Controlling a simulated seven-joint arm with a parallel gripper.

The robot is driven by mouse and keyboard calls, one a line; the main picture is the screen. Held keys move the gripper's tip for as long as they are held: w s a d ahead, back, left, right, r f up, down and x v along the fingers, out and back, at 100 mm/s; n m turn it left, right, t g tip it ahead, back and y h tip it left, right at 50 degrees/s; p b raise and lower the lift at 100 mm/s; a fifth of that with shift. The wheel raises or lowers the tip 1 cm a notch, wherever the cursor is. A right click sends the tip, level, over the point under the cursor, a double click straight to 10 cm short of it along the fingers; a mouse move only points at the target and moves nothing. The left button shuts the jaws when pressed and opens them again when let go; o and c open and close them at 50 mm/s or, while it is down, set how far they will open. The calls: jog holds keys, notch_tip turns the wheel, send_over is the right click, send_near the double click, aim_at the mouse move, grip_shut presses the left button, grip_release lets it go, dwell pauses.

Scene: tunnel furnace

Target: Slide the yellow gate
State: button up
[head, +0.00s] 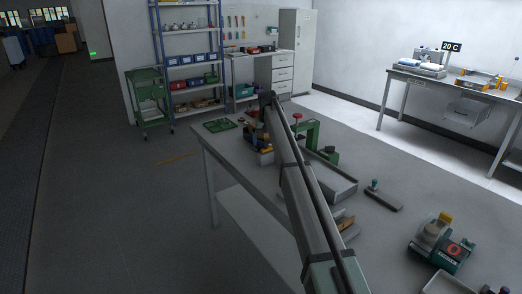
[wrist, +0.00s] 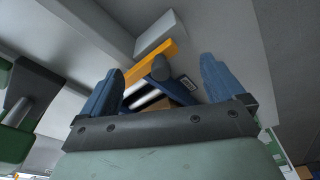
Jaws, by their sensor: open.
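In the wrist view my gripper (wrist: 163,65) is open, with one blue finger on each side. A yellow bar (wrist: 146,67), which looks like the gate, runs slantwise between the fingers. A dark round knob (wrist: 161,68) stands beside the bar, also in the gap between the fingers. I cannot tell whether either finger touches it. A blue part (wrist: 178,92) lies just below the knob in the picture, partly hidden by my gripper's palm. In the head view my arm covers much of the workbench, and I cannot make out my gripper or the gate clearly.
The grey workbench (head: 215,145) bears a green board (head: 219,125), a green frame (head: 314,132) and a grey tray (head: 340,188). A pale block (wrist: 155,33) lies beyond the bar in the wrist view. A green part (wrist: 20,105) stands left of my fingers.

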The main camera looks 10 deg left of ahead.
jog(key=shift+r, duration=3.5)
jog(key=s+a+f+g+y, duration=0.1)
jog(key=s+a+f+y, duration=0.15)
jog(key=s+f, duration=0.75)
jog(key=s+a+f+g+y, duration=0.1)
jog(key=s+a+f, duration=0.35)
jog(key=s, duration=1.05)
jog(key=s+a+f+g+y, duration=0.1)
jog(key=s+f+y, duration=0.1)
jog(key=s+f, duration=0.9)
jog(key=s+d+f+m+g+h, duration=0.1)
jog(key=s+d+f+m+h, duration=0.1)
jog(key=s+d+f, duration=0.9)
jog(key=s+d+f+m+g+h, duration=0.1)
jog(key=s+d+f, duration=0.5)
jog(key=d+f, duration=0.9)
jog(key=s+d+f+g+h, duration=0.1)
jog(key=s+d+f, duration=0.4)
jog(key=s+d, duration=0.3)
jog(key=s+d+f+g+h, duration=0.1)
jog(key=s+d+f, duration=0.4)
jog(key=s, duration=1.2)
jog(key=d+g, duration=0.1)
jog(key=d, duration=0.2)
jog(key=shift+d+h, duration=0.3)
jog(key=shift+h, duration=0.05)
